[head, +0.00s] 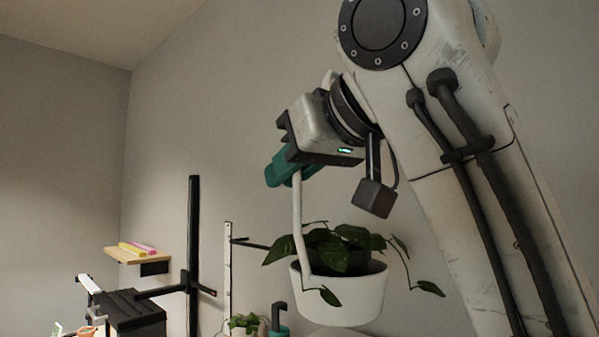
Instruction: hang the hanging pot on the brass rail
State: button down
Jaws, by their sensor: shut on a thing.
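The hanging pot (340,298) is a white tapered pot with a dark-leaved trailing plant (345,250) in it. A tall white handle rises from its rim to my gripper (284,168), which has teal fingers. My gripper is shut on the top of this handle. The pot hangs below it in the air, roughly upright, right of the picture's middle. The exact grip on the handle is partly hidden. I cannot make out a brass rail in this view.
A black post (193,250) stands left of the pot. A pale slotted strip (228,270) with a dark arm (250,243) is between them. A wooden shelf (125,255), a black box (125,312), a small plant (243,322) and a teal bottle (279,322) are lower down.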

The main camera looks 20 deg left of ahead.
jog(key=shift+w+d+f, duration=0.5)
jog(key=shift+w+f, duration=0.1)
jog(key=shift+w, duration=0.8)
jog(key=shift+w+d+f, duration=0.55)
jog(key=shift+w+f, duration=0.1)
jog(key=shift+w, duration=0.7)
jog(key=shift+w+d+f, duration=0.5)
jog(key=shift+w+f, duration=0.1)
jog(key=shift+w, duration=0.8)
jog(key=c, duration=1)
grip_release()
jog(key=shift+c, duration=0.2)
jog(key=shift+f, duration=0.1)
jog(key=b+v, duration=0.1)
jog(key=v, duration=0.9)
jog(key=shift+d+b, duration=0.35)
jog(key=shift+s+d, duration=0.1)
jog(key=shift+s, duration=0.1)
